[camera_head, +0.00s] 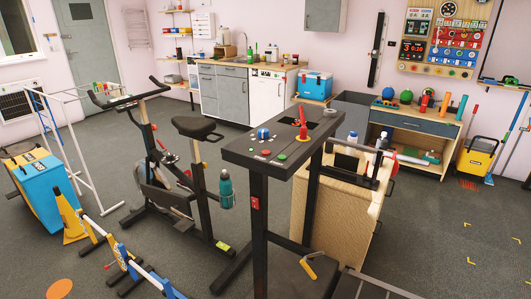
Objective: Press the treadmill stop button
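A dark desk-like console (240,154) stands on black uprights near the middle of the view. I cannot tell for certain which control is the treadmill stop button. On the console top are a blue knob (263,133), a green round button (282,157), a few small pale buttons and an upright red piece (302,122). A small red box (255,203) is on the console's front upright. A dark deck (372,287) shows at the bottom edge and is cut off. Neither of my grippers is in view.
An exercise bike (190,190) with a teal bottle (226,190) stands left of the console. A wooden cabinet (340,215) with bottles on top is close on its right. Low hurdles (120,255) lie at the front left. Open floor (430,240) is at the right.

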